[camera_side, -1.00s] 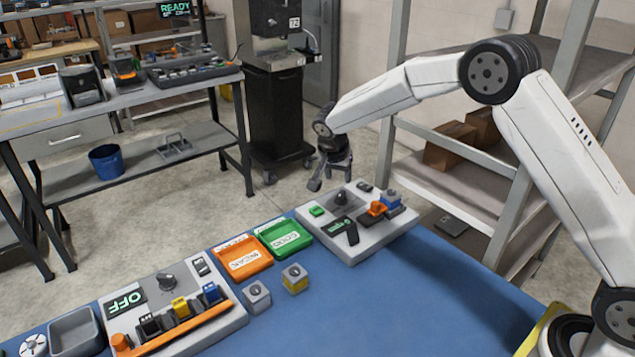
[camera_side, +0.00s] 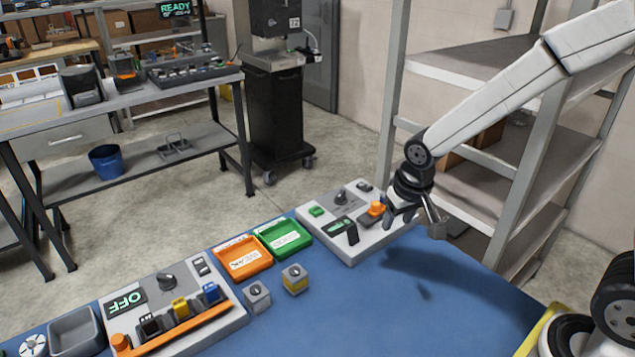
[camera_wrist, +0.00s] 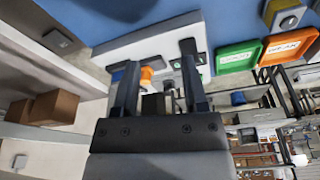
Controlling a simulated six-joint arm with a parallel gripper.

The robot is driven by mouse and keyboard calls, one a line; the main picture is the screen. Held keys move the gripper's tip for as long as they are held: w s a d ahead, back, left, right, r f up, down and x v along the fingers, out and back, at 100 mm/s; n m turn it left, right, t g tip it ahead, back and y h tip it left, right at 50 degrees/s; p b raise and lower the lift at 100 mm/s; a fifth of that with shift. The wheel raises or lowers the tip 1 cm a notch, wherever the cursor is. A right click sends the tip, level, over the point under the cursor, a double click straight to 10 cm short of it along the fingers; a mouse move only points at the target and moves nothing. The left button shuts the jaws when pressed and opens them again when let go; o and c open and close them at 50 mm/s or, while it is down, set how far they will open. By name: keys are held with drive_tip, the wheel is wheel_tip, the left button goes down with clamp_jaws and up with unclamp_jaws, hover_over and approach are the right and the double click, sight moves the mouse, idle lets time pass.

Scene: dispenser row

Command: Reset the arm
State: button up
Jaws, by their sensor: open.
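My gripper (camera_side: 416,218) is open and empty. It hangs above the blue table, at the right end of the grey control panel (camera_side: 352,247). In the wrist view, the fingers of my gripper (camera_wrist: 158,58) stand apart, with the panel (camera_wrist: 150,45) and its orange knob (camera_wrist: 147,74) beyond them. The orange knob (camera_side: 377,208) and a green button (camera_side: 316,211) show on the panel in the side view. A blue part (camera_wrist: 117,76) shows beside the left finger in the wrist view; my gripper hides it in the side view.
An orange tray (camera_side: 228,248) and a green tray (camera_side: 302,239) lie left of the panel, with two small cubes (camera_side: 257,297) in front. A dispenser unit (camera_side: 230,320) reading OFF stands farther left. Metal shelving (camera_side: 480,65) rises behind my arm.

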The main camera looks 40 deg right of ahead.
drive_tip(key=s+f+n, duration=0.1)
drive_tip(key=s+n, duration=0.1)
drive_tip(key=s, duration=0.6)
drive_tip(key=shift+s+a+n+y, duration=0.25)
drive_tip(key=shift+s+n+y, duration=0.05)
drive_tip(key=shift+n, duration=0.1)
idle(0.4)
